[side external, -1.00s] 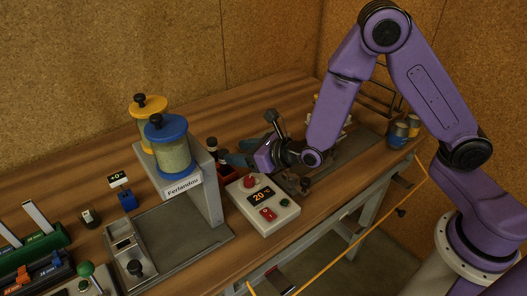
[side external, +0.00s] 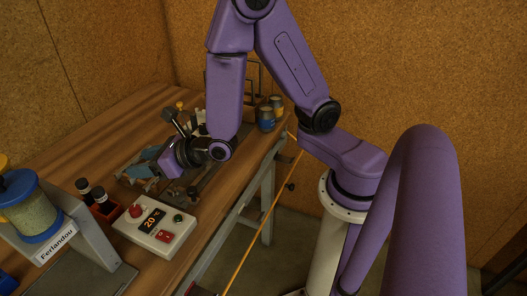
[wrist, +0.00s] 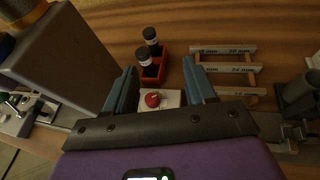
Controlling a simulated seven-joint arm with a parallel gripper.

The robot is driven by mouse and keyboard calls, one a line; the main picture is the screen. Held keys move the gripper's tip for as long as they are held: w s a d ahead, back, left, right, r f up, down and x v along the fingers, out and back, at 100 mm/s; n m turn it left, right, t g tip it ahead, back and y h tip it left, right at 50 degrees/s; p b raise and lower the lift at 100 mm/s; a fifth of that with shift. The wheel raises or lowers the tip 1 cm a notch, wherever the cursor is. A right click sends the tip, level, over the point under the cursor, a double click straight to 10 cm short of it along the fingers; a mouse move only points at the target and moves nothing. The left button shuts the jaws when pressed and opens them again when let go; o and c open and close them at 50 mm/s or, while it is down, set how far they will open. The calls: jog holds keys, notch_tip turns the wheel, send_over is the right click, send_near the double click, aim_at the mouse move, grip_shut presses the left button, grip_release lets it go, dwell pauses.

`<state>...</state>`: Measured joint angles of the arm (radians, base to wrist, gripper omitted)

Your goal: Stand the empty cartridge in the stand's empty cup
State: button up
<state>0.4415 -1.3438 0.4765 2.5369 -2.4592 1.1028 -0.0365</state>
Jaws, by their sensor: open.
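A small red stand (side external: 105,214) holds two dark, black-capped cartridges (side external: 84,187) in the side view. It also shows in the wrist view (wrist: 165,62), beyond my fingers, with the cartridges (wrist: 151,36) upright. I cannot tell whether either is empty, and I cannot make out an empty cup. My gripper (side external: 130,172) is behind the control box and to the right of the stand in the side view. In the wrist view its blue fingers (wrist: 160,84) are wide apart with nothing held between them.
A white control box (side external: 157,230) with a red button (wrist: 152,99) is close to my gripper. A grey dispenser (wrist: 75,50) stands left of the stand. A wooden size rack (wrist: 225,70) lies to the right. Blue-and-tan jars (side external: 267,118) stand at the table's far end.

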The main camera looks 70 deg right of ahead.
jog(key=s+d+r+m+g+h, duration=0.2)
jog(key=s+d+m+h, duration=0.2)
jog(key=d+m, duration=0.35)
jog(key=s+d+r+m+g+h, duration=0.2)
jog(key=s+d+m+h, duration=0.25)
jog(key=d+m, duration=0.3)
jog(key=s+a+m+g+y, duration=0.2)
jog(key=s+m+g, duration=0.2)
jog(key=s, duration=0.5)
jog(key=s+a+m+g+y, duration=0.2)
jog(key=s+m+g, duration=0.3)
jog(key=s, duration=0.4)
jog(key=shift+s+a+m+y, duration=0.2)
jog(key=shift+s+m+y, duration=0.15)
jog(key=shift+m+y, duration=0.45)
